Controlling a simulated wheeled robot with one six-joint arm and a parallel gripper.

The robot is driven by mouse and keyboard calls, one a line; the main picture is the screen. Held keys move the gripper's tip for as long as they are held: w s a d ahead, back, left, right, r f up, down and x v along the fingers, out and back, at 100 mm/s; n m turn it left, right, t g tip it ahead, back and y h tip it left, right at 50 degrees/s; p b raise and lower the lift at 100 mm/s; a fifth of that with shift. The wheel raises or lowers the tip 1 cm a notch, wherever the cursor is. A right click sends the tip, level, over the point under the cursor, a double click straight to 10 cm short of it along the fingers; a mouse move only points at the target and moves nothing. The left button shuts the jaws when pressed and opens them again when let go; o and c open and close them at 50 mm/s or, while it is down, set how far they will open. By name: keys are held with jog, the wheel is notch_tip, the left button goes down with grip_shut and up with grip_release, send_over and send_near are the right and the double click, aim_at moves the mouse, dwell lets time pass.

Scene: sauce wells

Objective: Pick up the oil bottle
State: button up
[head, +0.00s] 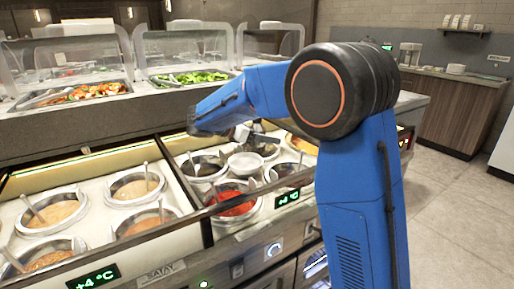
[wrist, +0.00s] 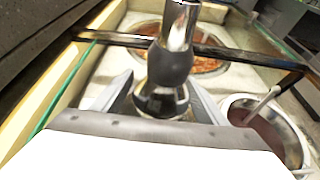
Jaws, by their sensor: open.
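A bottle-like thing, which I take to be the oil bottle (wrist: 178,28), stands up between my fingers in the wrist view. It has a shiny metal upper part, a dark grey middle and a dark glossy lower part. My gripper (wrist: 161,82) is open, with one pale finger on each side of it. I cannot tell whether either finger touches it. In the head view my gripper (head: 243,132) hangs over the right-hand sauce well section, partly behind my blue arm. I cannot make out the bottle there.
A dark rail (wrist: 118,39) crosses beyond the bottle. A sauce well (wrist: 262,128) with a utensil lies close on the right. In the head view a white bowl (head: 246,164) and a red sauce well (head: 233,205) are below my gripper. Clear guards (head: 190,45) stand behind.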

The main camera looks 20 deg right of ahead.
jog(key=shift+c, duration=0.7)
jog(key=c, duration=1.2)
jog(key=shift+r, duration=0.2)
